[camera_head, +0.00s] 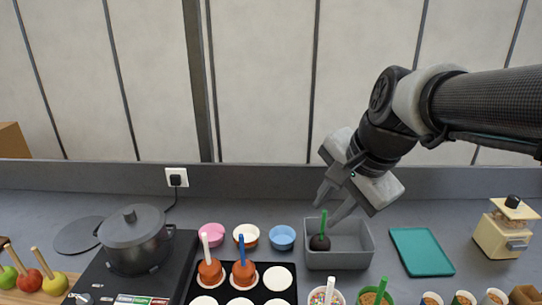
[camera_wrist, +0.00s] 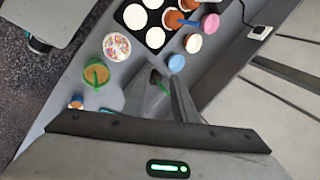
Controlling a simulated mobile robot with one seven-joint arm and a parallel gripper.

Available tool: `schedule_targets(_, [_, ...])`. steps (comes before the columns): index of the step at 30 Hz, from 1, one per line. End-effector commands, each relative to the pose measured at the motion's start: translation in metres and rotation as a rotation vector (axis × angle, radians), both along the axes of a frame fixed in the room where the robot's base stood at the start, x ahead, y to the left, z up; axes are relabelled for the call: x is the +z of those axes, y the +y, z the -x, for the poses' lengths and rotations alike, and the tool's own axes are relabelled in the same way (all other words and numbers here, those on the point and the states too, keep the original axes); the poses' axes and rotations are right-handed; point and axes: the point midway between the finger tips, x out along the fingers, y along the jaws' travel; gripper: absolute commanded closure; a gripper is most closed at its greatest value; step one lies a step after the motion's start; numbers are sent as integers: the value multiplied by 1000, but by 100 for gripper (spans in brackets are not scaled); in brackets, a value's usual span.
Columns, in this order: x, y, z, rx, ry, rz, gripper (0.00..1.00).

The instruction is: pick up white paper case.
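A small round white paper case (camera_head: 246,235) stands on the counter between a pink case (camera_head: 211,235) and a blue case (camera_head: 282,237). It also shows in the wrist view (camera_wrist: 193,43), beyond the blue case. My gripper (camera_head: 332,204) is open and empty, above a grey bin to the right of the cases. In the wrist view its two fingers (camera_wrist: 161,92) are apart, pointing at the bin, which they partly hide.
The grey bin (camera_head: 339,259) holds a dark ball on a green stick (camera_head: 321,240). A black tray (camera_head: 258,292) with white discs and orange-coated sweets on sticks lies in front of the cases. A pot (camera_head: 136,245) stands left, a teal board (camera_head: 421,252) right.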

Motion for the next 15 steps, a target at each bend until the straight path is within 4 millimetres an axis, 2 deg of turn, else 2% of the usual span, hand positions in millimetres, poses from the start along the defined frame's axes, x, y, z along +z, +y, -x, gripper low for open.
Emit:
schedule_targets(1, [-12,9,-24,-127,52,-78,75])
schedule_targets(5, [-35,31,-83,-509,186,-278,75])
schedule_targets(9, [-74,58,-143,-923,331,-454,75])
schedule_targets(12, [-105,77,-179,-1189,416,-550,75])
schedule_targets(15, [-131,93,-206,-1401,477,-619,75])
